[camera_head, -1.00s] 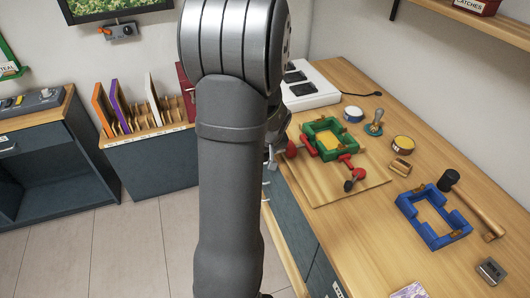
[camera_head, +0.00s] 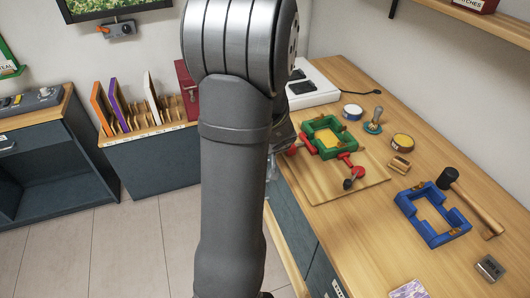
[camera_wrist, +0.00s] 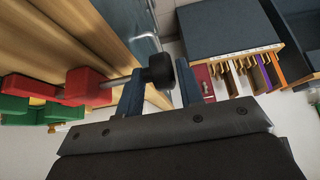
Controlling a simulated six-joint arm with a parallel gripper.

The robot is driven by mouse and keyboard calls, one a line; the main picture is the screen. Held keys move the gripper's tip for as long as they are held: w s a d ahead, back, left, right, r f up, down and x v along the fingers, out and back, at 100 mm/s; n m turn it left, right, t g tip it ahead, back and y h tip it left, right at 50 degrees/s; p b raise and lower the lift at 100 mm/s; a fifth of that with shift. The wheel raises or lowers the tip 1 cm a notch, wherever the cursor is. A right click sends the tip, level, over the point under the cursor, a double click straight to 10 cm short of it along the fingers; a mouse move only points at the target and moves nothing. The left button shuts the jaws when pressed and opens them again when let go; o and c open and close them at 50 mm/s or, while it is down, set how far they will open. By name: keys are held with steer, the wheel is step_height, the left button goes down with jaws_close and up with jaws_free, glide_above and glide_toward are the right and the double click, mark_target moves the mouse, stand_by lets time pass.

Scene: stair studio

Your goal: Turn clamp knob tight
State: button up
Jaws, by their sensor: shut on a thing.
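A green corner frame (camera_head: 316,127) lies on a wooden board (camera_head: 326,187) on the bench, with red clamp parts at its left and front. In the wrist view, a red clamp block (camera_wrist: 85,86) carries a metal rod ending in the black clamp knob (camera_wrist: 158,68). My gripper (camera_wrist: 160,84) is shut on this knob, one finger on each side.
A blue frame (camera_head: 408,205), a mallet (camera_head: 448,179) and several small containers stand right of the board. A white power unit (camera_head: 314,91) is behind it. A rack with coloured panels (camera_head: 120,105) stands left of my arm.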

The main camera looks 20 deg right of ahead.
steer(key=shift+a, duration=0.3)
steer(key=o, duration=0.7)
steer(key=shift+a, duration=0.1)
steer(key=shift+d, duration=0.2)
steer(key=v, duration=1.7)
steer(key=shift+s+d+r, duration=0.15)
steer(key=shift+r, duration=0.05)
